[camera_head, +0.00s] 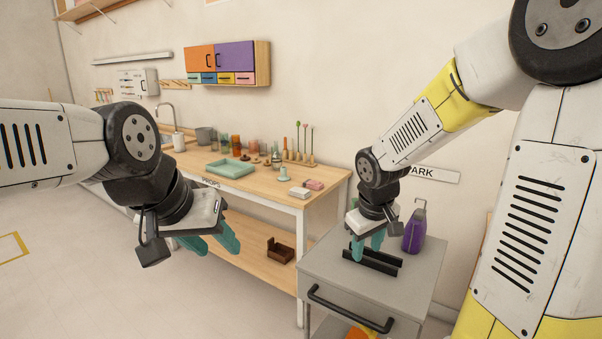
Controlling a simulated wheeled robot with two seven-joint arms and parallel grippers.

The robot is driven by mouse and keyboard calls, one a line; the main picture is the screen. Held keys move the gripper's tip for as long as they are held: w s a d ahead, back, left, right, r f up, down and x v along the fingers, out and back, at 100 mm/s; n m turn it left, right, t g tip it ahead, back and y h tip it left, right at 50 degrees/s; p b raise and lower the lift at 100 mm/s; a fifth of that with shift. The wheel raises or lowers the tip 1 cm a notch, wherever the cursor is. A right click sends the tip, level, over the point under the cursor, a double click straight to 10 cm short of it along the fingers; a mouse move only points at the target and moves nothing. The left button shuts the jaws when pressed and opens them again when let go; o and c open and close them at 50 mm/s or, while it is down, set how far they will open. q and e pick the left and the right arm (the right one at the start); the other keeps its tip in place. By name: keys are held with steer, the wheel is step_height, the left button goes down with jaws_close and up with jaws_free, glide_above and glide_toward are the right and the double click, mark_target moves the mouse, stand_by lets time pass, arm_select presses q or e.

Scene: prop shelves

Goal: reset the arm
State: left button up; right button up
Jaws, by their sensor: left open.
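My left gripper (217,243) hangs in the air at the left, in front of the wooden workbench. Its two teal fingers are apart with nothing seen between them. My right gripper (367,246) points down over the grey cabinet (320,262) at the right. Its teal fingers show apart, just above or beside a black slotted rack (384,264) on the cabinet top. I cannot tell whether they touch the rack. No object shows held in either gripper.
A purple spray bottle (414,228) stands on the cabinet, right of my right gripper. The workbench (255,184) carries a teal tray (230,168), jars and small blocks. A brown box (280,250) sits on its lower shelf. A coloured wall cabinet (234,56) hangs above. Floor at left is clear.

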steer(key=s+a+r+m+t+y, duration=0.1)
steer(key=s+r+m, duration=0.4)
steer(key=s+r, duration=0.7)
steer(key=s+t+y, duration=0.1)
steer(key=s, duration=0.2)
steer(key=shift+s+a+y, duration=0.2)
steer(key=shift+s+y, duration=0.2)
stand_by(0.8)
